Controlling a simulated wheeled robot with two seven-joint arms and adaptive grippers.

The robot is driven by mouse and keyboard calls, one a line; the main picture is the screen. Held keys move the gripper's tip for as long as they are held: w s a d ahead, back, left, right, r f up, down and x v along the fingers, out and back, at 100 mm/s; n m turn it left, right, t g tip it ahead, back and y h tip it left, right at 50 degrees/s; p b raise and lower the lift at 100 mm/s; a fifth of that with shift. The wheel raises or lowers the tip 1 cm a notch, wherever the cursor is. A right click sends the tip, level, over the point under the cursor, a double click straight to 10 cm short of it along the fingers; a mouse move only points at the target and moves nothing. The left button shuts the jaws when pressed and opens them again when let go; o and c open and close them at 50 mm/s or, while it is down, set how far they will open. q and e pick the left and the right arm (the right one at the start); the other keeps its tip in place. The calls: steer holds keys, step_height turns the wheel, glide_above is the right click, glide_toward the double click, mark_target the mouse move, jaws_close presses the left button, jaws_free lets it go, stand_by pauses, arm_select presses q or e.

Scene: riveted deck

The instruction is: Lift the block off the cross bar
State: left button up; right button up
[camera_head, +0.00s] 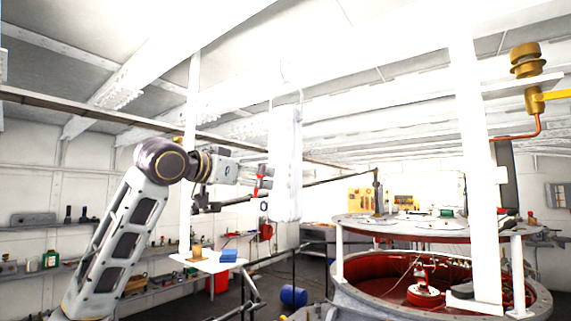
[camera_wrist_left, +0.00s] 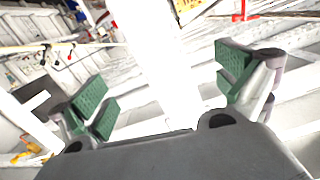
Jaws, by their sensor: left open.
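A tall white block (camera_head: 285,163) hangs upright in the middle of the head view, with a thin wire loop at its top. What the loop hangs on is washed out against the bright white beams, so I cannot make out the cross bar for sure. My left gripper (camera_head: 263,183) is at the left side of the block, level with its lower middle; I cannot tell if it touches. In the left wrist view my left gripper (camera_wrist_left: 166,92) is open, its green pads wide apart. A white upright shape, apparently the block (camera_wrist_left: 150,60), shows between them. My right gripper is out of view.
A round red-lined pit (camera_head: 440,285) with a raised round table (camera_head: 430,228) stands at the right, beside a white post (camera_head: 475,150). A small white table (camera_head: 208,262) holds a blue item (camera_head: 228,256) below my left arm. Dark rails stand below the block.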

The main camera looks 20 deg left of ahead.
mark_target(277, 173)
arm_select(q)
steer(key=shift+d+r+n+t+h, duration=0.15)
steer(key=shift+r+n+t+h, duration=0.2)
steer(key=shift+r+n, duration=0.4)
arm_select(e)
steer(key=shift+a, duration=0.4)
arm_select(q)
steer(key=shift+w, duration=0.15)
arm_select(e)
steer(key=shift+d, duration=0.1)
arm_select(q)
steer(key=p+x, duration=0.2)
steer(key=x, duration=0.5)
steer(key=shift+w+d, duration=0.1)
steer(key=shift+w, duration=0.1)
steer(key=shift+w+d+p, duration=0.15)
steer(key=shift+w+p, duration=0.2)
steer(key=shift+w, duration=0.05)
steer(key=shift+f, duration=0.1)
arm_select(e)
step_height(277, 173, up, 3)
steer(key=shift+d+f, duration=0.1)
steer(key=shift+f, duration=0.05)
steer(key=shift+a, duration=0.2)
